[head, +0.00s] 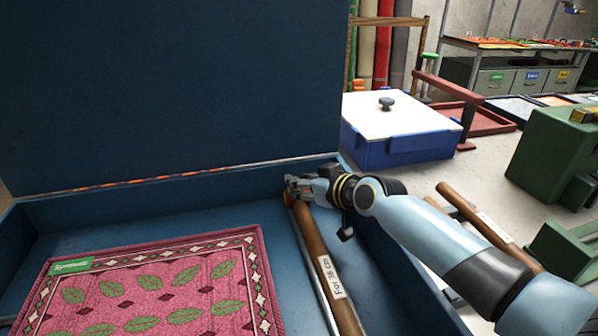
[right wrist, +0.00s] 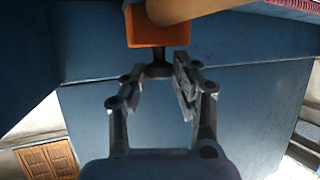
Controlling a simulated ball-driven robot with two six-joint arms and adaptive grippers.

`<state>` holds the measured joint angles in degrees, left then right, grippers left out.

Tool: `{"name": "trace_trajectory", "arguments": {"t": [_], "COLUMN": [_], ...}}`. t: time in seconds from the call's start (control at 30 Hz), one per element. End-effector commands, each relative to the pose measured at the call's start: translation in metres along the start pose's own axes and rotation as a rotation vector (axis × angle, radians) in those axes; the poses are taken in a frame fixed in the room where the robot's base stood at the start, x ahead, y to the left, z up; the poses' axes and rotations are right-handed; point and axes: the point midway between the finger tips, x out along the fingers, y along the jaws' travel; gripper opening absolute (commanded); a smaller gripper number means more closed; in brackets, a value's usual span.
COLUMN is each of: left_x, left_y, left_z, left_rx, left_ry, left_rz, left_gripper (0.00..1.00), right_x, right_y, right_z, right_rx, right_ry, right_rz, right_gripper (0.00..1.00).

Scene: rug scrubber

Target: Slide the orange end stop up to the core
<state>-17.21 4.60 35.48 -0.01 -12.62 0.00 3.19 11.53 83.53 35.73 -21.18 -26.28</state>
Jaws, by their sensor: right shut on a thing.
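The orange end stop (head: 289,200) is near the far end of the brown core (head: 315,245), in the blue box. It is mostly covered by my right gripper (head: 294,186) in the head view. In the right wrist view the end stop is an orange block (right wrist: 158,33) with a dark stem (right wrist: 159,70) below it. My right gripper (right wrist: 159,78) is shut on the end stop at this stem. The tan core (right wrist: 200,9) shows just beyond the block; whether they touch I cannot tell. My left gripper is out of view.
A pink patterned rug (head: 150,290) lies left of the core. The blue box's tall lid (head: 170,90) stands at the back. Outside on the right are a white-lidded blue box (head: 400,145), another brown roll (head: 475,215) and green equipment (head: 555,150).

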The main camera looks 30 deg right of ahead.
Motion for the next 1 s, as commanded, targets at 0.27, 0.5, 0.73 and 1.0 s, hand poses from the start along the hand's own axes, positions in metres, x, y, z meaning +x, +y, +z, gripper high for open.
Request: {"name": "trace_trajectory", "arguments": {"t": [0.27,0.5,0.73,1.0], "left_x": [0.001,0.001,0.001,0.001], "left_y": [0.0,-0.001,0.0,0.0], "left_z": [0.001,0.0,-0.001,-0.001], "left_rx": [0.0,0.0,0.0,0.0], "left_ry": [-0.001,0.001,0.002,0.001], "left_rz": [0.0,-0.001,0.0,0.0], "left_gripper": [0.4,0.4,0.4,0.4], "right_x": [0.001,0.0,-0.027,-0.068], "right_y": [0.0,0.0,0.0,0.001], "right_z": [0.0,-0.001,0.001,0.001], "right_rx": [-0.001,-0.001,-0.004,-0.003], "right_ry": [0.001,0.001,0.0,0.0], "right_rz": [0.0,0.0,-0.001,0.0], "right_gripper": [0.36,0.36,0.36,0.36]}}
